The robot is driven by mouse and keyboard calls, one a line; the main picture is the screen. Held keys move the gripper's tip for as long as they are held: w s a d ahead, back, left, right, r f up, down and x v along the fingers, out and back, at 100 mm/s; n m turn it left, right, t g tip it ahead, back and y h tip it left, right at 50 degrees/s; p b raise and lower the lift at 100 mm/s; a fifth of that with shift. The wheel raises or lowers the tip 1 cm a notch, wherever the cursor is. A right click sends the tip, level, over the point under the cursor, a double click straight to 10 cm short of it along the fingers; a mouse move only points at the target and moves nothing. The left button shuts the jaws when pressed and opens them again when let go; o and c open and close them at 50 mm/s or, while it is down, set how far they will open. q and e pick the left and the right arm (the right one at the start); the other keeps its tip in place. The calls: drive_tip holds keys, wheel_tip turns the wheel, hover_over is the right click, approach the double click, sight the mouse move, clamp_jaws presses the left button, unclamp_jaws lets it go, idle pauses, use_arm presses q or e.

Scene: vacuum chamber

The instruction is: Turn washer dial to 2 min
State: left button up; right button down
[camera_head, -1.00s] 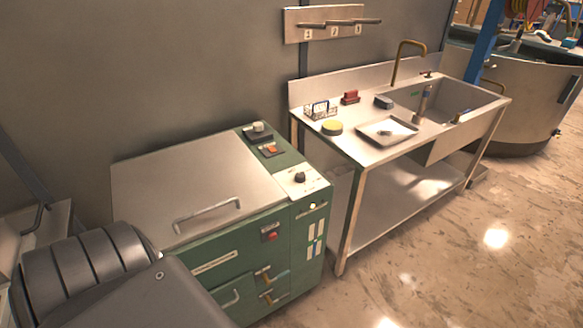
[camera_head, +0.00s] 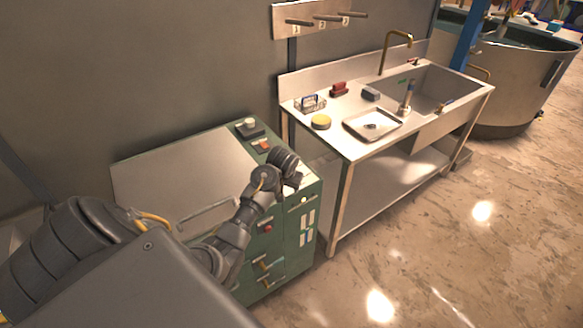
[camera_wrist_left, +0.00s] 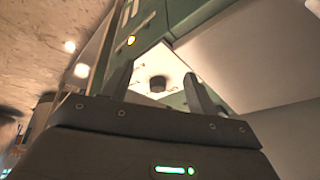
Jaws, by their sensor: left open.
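The washer (camera_head: 195,170) is a green cabinet with a grey metal lid at the lower middle of the head view. Its dial is hidden there behind my left wrist and hand (camera_head: 287,167), which hang over the panel at its right front corner. In the left wrist view the black round dial (camera_wrist_left: 157,84) stands on a pale panel (camera_wrist_left: 172,70), framed between the two fingers of my left gripper (camera_wrist_left: 158,76). The gripper is open, with nothing held. I cannot tell how far the fingertips are from the dial. The dial markings are not readable. My right gripper is not in view.
A lid handle (camera_head: 207,216) and switches (camera_head: 250,128) are close to my left arm. A metal sink table (camera_head: 345,150) stands to the right, with a tray (camera_head: 360,126), a yellow round item (camera_head: 321,122) and a faucet (camera_head: 383,50). The floor in front is clear.

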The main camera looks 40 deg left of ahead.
use_arm(q)
drive_tip(key=w+a+r+n, duration=0.2)
drive_tip(key=w+a+r, duration=0.3)
drive_tip(key=w, duration=0.2)
drive_tip(key=shift+h, duration=0.3)
drive_tip(key=shift+w+x, duration=0.2)
drive_tip(key=shift+x, duration=5.3)
drive_tip(key=shift+d, duration=0.15)
drive_tip(key=c, duration=1)
